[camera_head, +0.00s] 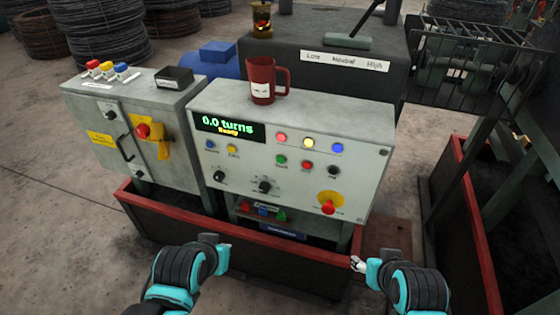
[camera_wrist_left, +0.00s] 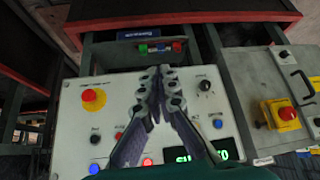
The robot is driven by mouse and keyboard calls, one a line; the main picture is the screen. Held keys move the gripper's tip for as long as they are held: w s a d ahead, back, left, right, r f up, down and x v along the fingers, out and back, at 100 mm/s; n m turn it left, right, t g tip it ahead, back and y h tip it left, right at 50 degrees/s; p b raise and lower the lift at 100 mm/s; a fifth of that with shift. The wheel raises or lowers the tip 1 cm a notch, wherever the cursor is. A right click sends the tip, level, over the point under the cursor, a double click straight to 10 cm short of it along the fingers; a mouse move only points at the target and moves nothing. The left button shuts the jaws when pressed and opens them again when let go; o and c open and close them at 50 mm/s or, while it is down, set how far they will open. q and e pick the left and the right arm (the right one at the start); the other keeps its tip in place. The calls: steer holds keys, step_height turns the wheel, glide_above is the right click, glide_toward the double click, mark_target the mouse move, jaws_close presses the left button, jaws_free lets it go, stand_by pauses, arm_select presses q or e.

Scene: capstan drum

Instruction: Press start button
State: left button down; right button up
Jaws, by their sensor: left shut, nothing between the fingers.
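The control panel (camera_head: 300,125) is a grey box with a lit display reading "0.0 turns" and "Ready". A green button (camera_head: 281,160) sits in its middle, beside a red button (camera_head: 307,165) and a black one (camera_head: 334,171). The button labels are too small to read. My left gripper (camera_head: 222,250) is low in front of the panel; in the left wrist view it (camera_wrist_left: 157,72) is shut and empty, pointing over the inverted panel face. Its fingers cover the panel's middle, and the green button does not show there. My right gripper (camera_head: 357,263) is at the lower right, its fingers unclear.
A red emergency button (camera_head: 328,207) on yellow is at the panel's lower right. A shelf below holds red, blue and green buttons (camera_head: 264,210). A second cabinet (camera_head: 140,130) stands left. A red mug (camera_head: 265,80) stands on the panel. A red-rimmed trough (camera_head: 255,258) runs in front.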

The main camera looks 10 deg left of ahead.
mark_target(281, 160)
arm_select(q)
steer(key=shift+w+r, duration=0.1)
steer(key=w+d+r+n+h+p, duration=0.1)
steer(key=w+d+n+h+p, duration=0.3)
steer(key=w, duration=0.5)
steer(key=w+d+r+n+h+p, duration=0.1)
steer(key=w+d+n+h+p, duration=0.2)
steer(key=w+n, duration=0.3)
steer(key=shift+w+d+t+h+p, duration=0.45)
steer(key=shift+w+h, duration=0.25)
steer(key=shift+w, duration=1)
steer(key=shift+a, duration=0.1)
steer(key=shift+w+d, duration=0.3)
steer(key=shift+w, duration=1.15)
steer(key=shift+w+d, duration=0.3)
steer(key=shift+w, duration=1.15)
steer(key=shift+w+d, duration=0.3)
steer(key=shift+w, duration=1.15)
